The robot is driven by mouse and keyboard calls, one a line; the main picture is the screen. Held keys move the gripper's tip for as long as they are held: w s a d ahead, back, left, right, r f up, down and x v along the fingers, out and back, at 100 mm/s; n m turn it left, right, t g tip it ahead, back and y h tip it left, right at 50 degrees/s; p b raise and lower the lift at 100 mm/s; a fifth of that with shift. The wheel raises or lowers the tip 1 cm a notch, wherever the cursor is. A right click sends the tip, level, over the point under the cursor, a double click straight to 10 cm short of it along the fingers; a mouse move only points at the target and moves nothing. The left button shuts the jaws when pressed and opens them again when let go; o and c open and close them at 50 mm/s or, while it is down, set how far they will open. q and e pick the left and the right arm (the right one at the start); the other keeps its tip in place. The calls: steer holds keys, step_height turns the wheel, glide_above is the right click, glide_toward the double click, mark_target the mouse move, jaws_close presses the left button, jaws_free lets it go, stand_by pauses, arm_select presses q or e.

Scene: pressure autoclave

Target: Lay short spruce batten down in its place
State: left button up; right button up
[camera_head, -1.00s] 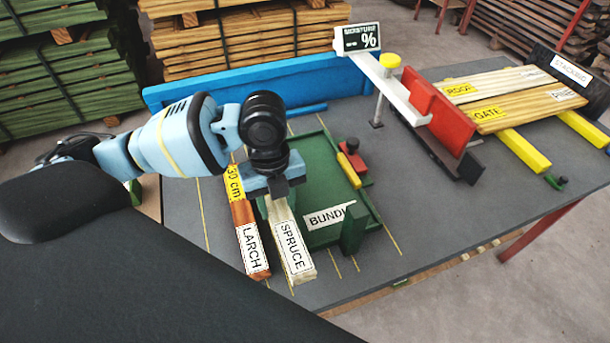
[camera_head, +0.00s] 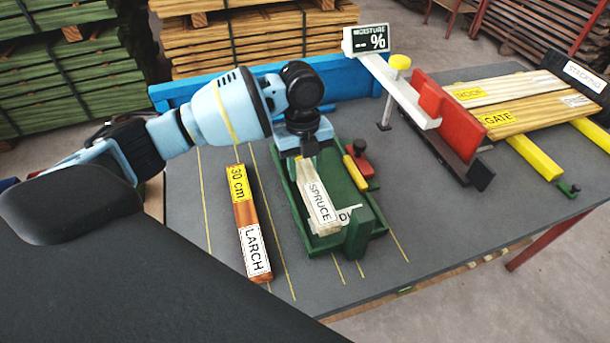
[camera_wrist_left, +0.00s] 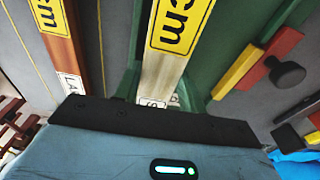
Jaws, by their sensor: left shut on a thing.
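The short pale spruce batten (camera_head: 318,204) is in my left gripper (camera_head: 304,152), which is shut on its far end. The batten lies lengthwise over the left part of the green bundle tray (camera_head: 380,222) and covers part of the tray's label. I cannot tell whether it touches the tray floor. In the left wrist view the batten (camera_wrist_left: 163,78) runs out from the gripper, with a yellow cm label, between green tray parts (camera_wrist_left: 232,40). My right gripper is not in view.
A larch batten (camera_head: 248,225) lies on the grey table (camera_head: 215,275) left of the tray. A red and yellow clamp (camera_head: 358,165) sits at the tray's right side. A moisture meter (camera_head: 369,40), red gate block (camera_head: 445,110) and boards (camera_head: 530,108) stand to the right.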

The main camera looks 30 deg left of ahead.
mark_target(304, 168)
arm_select(q)
steer(key=shift+f, duration=1.75)
steer(key=shift+f, duration=0.1)
steer(key=o, duration=1.2)
steer(key=shift+o, duration=0.2)
steer(key=r, duration=0.8)
steer(key=w+a+r, duration=0.1)
steer(key=r, duration=0.3)
steer(key=shift+p, duration=0.35)
